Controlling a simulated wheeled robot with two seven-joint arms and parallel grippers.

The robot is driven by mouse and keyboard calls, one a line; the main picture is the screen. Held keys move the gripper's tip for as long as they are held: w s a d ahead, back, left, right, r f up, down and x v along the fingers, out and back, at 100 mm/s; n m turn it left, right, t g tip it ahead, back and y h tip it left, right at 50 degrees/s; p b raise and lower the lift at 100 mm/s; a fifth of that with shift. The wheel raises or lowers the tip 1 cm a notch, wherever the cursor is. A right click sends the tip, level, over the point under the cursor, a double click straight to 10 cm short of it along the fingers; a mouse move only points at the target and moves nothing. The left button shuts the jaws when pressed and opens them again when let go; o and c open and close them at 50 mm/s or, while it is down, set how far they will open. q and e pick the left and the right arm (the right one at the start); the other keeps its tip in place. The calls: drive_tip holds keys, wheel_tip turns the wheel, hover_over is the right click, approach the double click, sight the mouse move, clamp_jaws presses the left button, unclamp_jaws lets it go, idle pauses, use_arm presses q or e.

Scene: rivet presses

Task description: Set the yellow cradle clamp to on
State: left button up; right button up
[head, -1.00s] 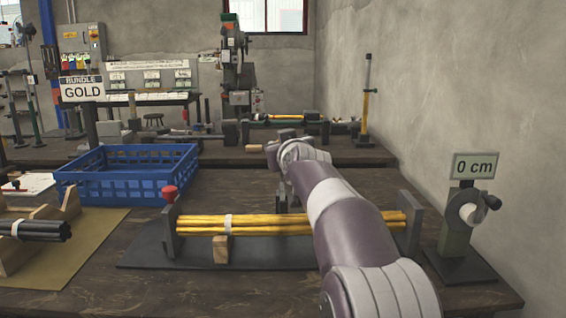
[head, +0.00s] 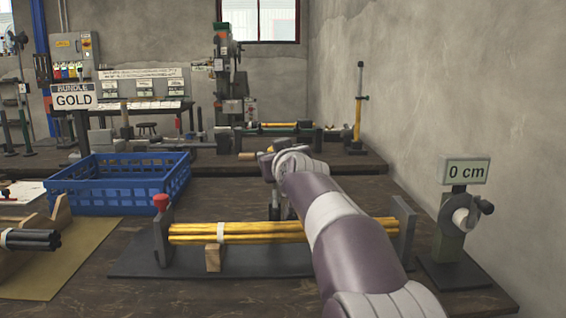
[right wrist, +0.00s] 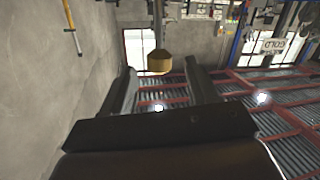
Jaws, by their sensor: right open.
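A dark cradle (head: 300,262) stands on the front bench with a bundle of yellow rods (head: 265,233) lying along it between two end plates. A red knob (head: 161,202) tops a post at its left end plate; this looks like the clamp, but I cannot read whether it is on or off. My right gripper (head: 273,208) is behind the middle of the bundle, partly hidden by my right arm, and apart from the red knob. In the right wrist view my right gripper (right wrist: 160,88) has its fingers spread, with nothing visibly held. My left gripper is out of view.
A blue crate (head: 118,192) stands behind the cradle to the left. Dark rods (head: 32,239) rest on a wooden stand at the left edge. A post with a "0 cm" sign (head: 466,171) stands to the right. A "GOLD" sign (head: 74,97) stands at the back left.

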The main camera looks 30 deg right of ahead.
drive_tip(key=b+v, duration=0.2)
drive_tip(key=v, duration=0.8)
drive_tip(key=shift+s, duration=0.1)
